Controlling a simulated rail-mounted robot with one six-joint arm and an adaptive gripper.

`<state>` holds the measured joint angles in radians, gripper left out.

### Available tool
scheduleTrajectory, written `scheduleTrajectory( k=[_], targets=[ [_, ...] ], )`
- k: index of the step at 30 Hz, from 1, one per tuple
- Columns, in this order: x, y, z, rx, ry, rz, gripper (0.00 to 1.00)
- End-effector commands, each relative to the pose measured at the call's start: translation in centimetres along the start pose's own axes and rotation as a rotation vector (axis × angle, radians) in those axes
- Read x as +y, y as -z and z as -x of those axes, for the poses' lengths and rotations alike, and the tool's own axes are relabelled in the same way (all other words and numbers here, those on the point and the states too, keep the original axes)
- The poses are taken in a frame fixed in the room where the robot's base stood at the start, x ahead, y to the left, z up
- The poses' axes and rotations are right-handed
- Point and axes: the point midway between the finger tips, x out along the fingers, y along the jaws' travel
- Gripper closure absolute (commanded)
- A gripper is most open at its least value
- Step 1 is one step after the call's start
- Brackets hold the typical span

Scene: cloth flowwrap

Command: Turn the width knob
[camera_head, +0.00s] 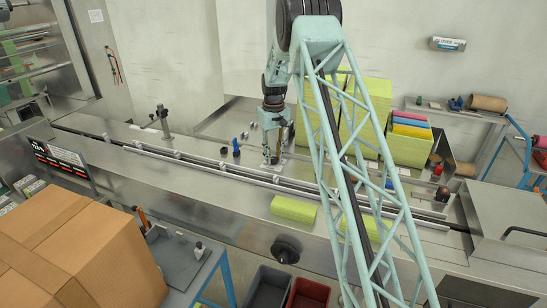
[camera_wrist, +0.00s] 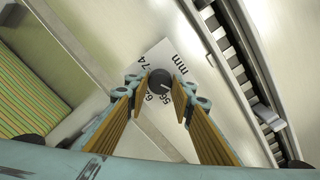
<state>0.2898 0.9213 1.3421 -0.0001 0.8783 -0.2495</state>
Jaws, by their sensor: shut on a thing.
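The width knob (camera_wrist: 160,79) is a small round black knob with a light pointer line. It stands on a white scale plate (camera_wrist: 148,56) marked "mm" with numbers such as 56 and 74; some numbers are partly hidden. My gripper (camera_wrist: 160,88) has its orange-lined fingers on either side of the knob and is shut on it. In the head view my gripper (camera_head: 271,156) points down at the machine deck behind the rails. The knob is hidden there, and a bit of the pale plate shows by the fingertips.
Guide rails (camera_head: 210,162) run along the steel machine deck close to my gripper. A blue knob (camera_head: 236,148) stands left of it. A green cloth pack (camera_head: 293,209) lies in front. Green stacks (camera_head: 409,149) stand behind right. A cardboard box (camera_head: 85,250) fills the front left.

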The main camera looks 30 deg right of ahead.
Motion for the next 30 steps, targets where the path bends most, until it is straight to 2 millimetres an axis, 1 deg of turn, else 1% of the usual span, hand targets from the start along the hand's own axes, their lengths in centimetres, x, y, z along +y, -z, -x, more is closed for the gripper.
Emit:
scheduleTrajectory(
  k=[2,3,6,7,20,26,30],
  targets=[
    [0.0,0.0,0.0,0.000,0.000,0.000,0.88],
    [0.0,0.0,0.0,0.000,0.000,0.000,0.74],
    [0.0,0.0,0.0,0.000,0.000,-0.001,0.65],
    [0.0,0.0,0.0,0.000,0.000,-0.001,0.64],
    [0.0,0.0,0.3,0.000,0.000,-0.001,0.64],
    [0.0,0.0,1.6,0.001,0.000,-0.001,0.64],
    [0.0,0.1,3.2,0.003,-0.001,-0.001,0.64]
  ],
)
